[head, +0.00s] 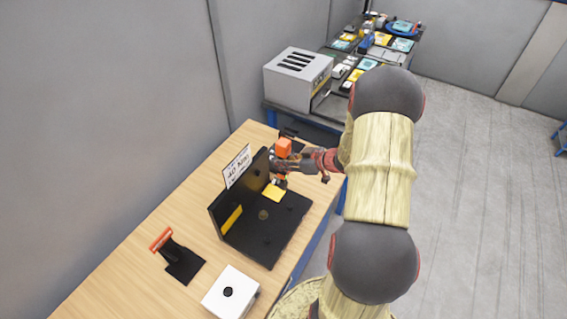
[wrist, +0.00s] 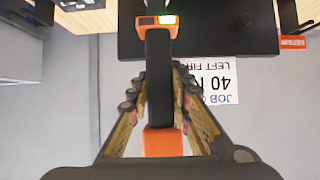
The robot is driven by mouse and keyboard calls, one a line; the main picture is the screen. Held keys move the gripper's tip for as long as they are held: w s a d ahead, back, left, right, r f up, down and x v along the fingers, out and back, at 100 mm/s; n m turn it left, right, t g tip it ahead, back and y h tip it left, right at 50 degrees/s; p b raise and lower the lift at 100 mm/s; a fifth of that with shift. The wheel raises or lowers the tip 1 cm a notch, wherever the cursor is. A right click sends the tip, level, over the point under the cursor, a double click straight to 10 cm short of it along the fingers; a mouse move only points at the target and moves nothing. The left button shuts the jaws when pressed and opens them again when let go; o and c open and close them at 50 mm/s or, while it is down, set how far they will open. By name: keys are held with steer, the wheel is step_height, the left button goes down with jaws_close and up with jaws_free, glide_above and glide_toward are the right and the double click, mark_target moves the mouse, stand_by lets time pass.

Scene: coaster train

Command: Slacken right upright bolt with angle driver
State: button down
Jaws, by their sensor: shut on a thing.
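My gripper (head: 279,165) is shut on the angle driver (head: 284,147), an orange and black tool, at the far end of the black fixture (head: 268,243). The right upright bolt cannot be made out, and I cannot tell whether the driver touches the fixture.
A sign reading 40 Nm (head: 237,166) stands above the upright plate. A black stand with an orange top (head: 183,262) and a white box with a black disc (head: 222,303) sit on the wooden table (head: 130,257). A grey machine (head: 295,78) stands behind.

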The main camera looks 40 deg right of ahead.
steer(key=w, duration=0.2)
steer(key=w+a+b, duration=0.1)
steer(key=shift+w+r, duration=0.15)
steer(key=shift+w, duration=0.25)
steer(key=shift+a, duration=0.1)
steer(key=shift+w+a+p, duration=0.35)
steer(key=shift+w, duration=0.55)
steer(key=shift+w+a+p, duration=0.3)
steer(key=shift+w+p, duration=0.05)
steer(key=shift+w, duration=0.55)
stand_by(3.2)
